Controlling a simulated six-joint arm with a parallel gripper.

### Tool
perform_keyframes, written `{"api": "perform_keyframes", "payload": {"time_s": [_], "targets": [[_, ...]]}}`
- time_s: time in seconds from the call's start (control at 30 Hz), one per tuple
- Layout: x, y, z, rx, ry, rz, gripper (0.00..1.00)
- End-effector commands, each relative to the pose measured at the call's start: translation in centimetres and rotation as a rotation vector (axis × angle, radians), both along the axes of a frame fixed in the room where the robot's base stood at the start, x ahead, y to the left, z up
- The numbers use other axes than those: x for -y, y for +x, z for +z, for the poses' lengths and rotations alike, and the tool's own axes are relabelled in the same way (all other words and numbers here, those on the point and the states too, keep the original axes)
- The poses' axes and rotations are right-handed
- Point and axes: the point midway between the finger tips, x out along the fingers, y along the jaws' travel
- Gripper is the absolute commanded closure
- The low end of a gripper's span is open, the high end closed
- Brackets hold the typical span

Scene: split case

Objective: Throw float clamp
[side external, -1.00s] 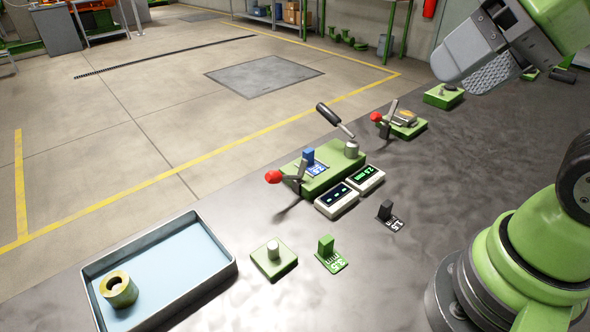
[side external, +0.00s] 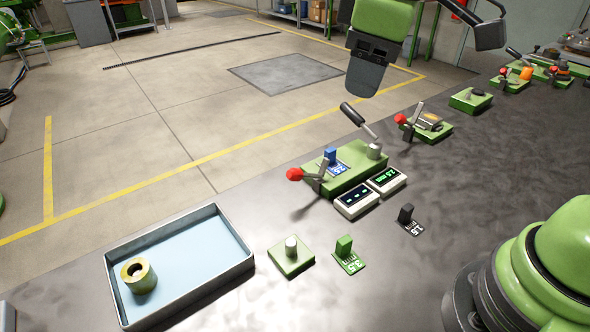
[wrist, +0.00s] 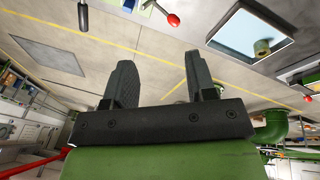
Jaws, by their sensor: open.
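A green fixture (side external: 350,184) stands on the dark bench in the side view. I cannot tell which lever is the float clamp. My gripper (side external: 366,78) is above and behind the fixture, apart from it. In the wrist view my gripper (wrist: 162,75) has its two dark fingers spread with nothing between them. A red knob (wrist: 173,20) shows beyond the fingers there.
A tray (side external: 248,262) holds an olive ring (side external: 139,275). Two display boxes (side external: 357,201) stand before the fixture. A green block (side external: 345,246), a black block (side external: 406,212) and a pinned green base (side external: 291,262) stand nearby. Another red-knobbed fixture (side external: 436,134) is behind right.

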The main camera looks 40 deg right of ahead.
Motion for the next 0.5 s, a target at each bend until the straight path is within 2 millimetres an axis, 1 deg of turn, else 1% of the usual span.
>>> {"api": "perform_keyframes", "payload": {"time_s": [0.03, 0.1, 0.17, 0.2, 0.3, 0.4, 0.5], "targets": [[-1.0, 1.5, -1.4, -0.038, -0.065, 0.087, 0.49], [-2.2, 3.3, -3.3, -0.079, -0.153, 0.203, 0.49], [-3.3, 4.6, -5.0, -0.115, -0.228, 0.301, 0.49], [-4.0, 5.4, -6.2, -0.134, -0.276, 0.364, 0.49], [-5.6, 6.9, -9.0, -0.179, -0.382, 0.502, 0.49], [-6.8, 7.8, -11.2, -0.21, -0.46, 0.602, 0.49], [-7.4, 8.2, -12.5, -0.228, -0.509, 0.663, 0.49]]}}
